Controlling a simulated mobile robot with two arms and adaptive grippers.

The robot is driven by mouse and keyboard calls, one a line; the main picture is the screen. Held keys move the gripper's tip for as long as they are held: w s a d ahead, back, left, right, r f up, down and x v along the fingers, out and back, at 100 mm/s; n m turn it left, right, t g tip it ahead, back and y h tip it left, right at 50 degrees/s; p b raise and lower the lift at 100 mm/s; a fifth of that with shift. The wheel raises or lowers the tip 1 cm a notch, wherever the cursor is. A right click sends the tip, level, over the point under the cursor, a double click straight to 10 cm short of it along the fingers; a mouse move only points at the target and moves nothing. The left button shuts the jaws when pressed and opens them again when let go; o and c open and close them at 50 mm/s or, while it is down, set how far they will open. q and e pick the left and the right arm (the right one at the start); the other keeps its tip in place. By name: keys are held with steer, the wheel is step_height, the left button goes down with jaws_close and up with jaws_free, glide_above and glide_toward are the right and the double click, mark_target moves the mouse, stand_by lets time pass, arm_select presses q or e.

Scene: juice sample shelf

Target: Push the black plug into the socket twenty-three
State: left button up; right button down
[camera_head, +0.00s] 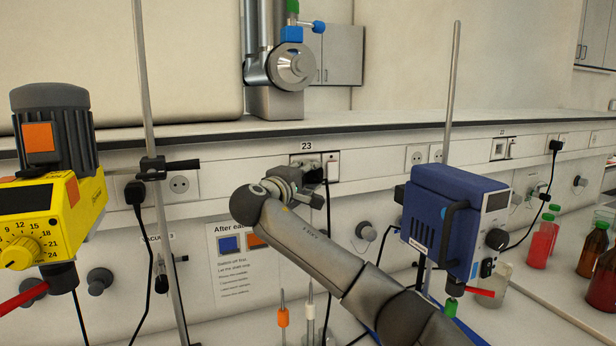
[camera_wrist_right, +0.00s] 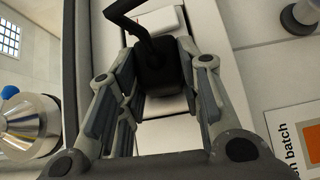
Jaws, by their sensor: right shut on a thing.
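The socket twenty-three (camera_head: 331,163) is on the white wall rail under the printed number 23, at the centre of the head view. My right gripper (camera_head: 314,184) is right in front of it and partly hides it. In the right wrist view my right gripper (camera_wrist_right: 158,95) is shut on the black plug (camera_wrist_right: 156,62), with a finger on each side. The plug's black cable (camera_wrist_right: 128,12) bends away at the top. The plug is up close to the white socket plate, but its pins are hidden, so I cannot tell how far in it is. My left gripper is out of view.
A yellow stirrer (camera_head: 52,215) on a rod stands at left, a blue one (camera_head: 447,220) at right near my right arm. Another black plug (camera_head: 135,192) sits in a left socket. Glass bottles (camera_head: 594,250) stand at far right. A shelf (camera_head: 200,135) runs above the rail.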

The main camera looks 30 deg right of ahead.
steer(key=shift+w, duration=0.2)
stand_by(0.4)
steer(key=c, duration=0.9)
jaws_free()
steer(key=shift+c, duration=0.2)
